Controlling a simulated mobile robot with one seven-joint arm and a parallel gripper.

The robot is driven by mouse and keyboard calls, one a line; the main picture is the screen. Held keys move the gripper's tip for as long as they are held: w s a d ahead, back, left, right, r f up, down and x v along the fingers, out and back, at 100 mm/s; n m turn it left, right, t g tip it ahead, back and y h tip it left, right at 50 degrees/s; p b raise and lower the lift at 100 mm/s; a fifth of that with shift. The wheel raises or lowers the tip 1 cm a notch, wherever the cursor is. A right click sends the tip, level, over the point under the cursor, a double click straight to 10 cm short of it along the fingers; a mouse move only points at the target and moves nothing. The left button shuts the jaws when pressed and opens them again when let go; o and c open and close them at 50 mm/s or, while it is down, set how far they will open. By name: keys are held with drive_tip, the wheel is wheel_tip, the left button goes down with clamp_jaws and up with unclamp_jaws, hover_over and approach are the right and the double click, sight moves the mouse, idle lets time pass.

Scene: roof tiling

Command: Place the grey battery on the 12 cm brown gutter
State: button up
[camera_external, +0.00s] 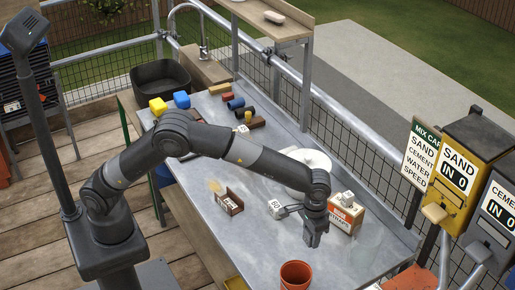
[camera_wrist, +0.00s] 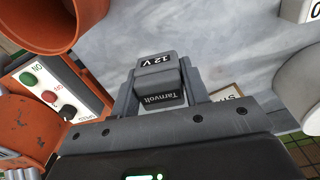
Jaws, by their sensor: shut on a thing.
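In the wrist view the grey battery (camera_wrist: 156,82), marked "12 V" and "Tarnvolt", sits between the two fingers of my gripper (camera_wrist: 158,72), which is shut on it. In the external view my gripper (camera_external: 315,236) points down over the near right part of the metal table, and the battery is hard to tell from the fingers. A short brown channel piece (camera_external: 233,204) with a white label lies on the table, left of my gripper. Another brown piece (camera_external: 257,122) lies farther back. Their lengths are not readable, so I cannot tell which is 12 cm.
An orange-and-white box (camera_external: 346,214) stands right of my gripper, with a white block (camera_external: 276,205) to its left. A terracotta pot (camera_external: 296,275) stands in front. A white round object (camera_external: 309,168) is behind my forearm. The table (camera_external: 190,190) has clear room around the brown channel.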

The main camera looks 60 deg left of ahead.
drive_tip(key=s+a+r+n, duration=0.3)
drive_tip(key=s+a, duration=0.6)
drive_tip(key=a, duration=0.4)
drive_tip(key=s+a+r+n, duration=0.25)
drive_tip(key=s+a, duration=0.55)
drive_tip(key=a, duration=0.6)
approach(229, 190)
drive_tip(key=s+d+f, duration=0.2)
drive_tip(key=d, duration=0.2)
drive_tip(key=shift+f+n, duration=0.25)
drive_tip(key=shift+f, duration=1.45)
drive_tip(key=shift+f, duration=0.1)
drive_tip(key=shift+f, duration=0.15)
drive_tip(key=o, duration=1.1)
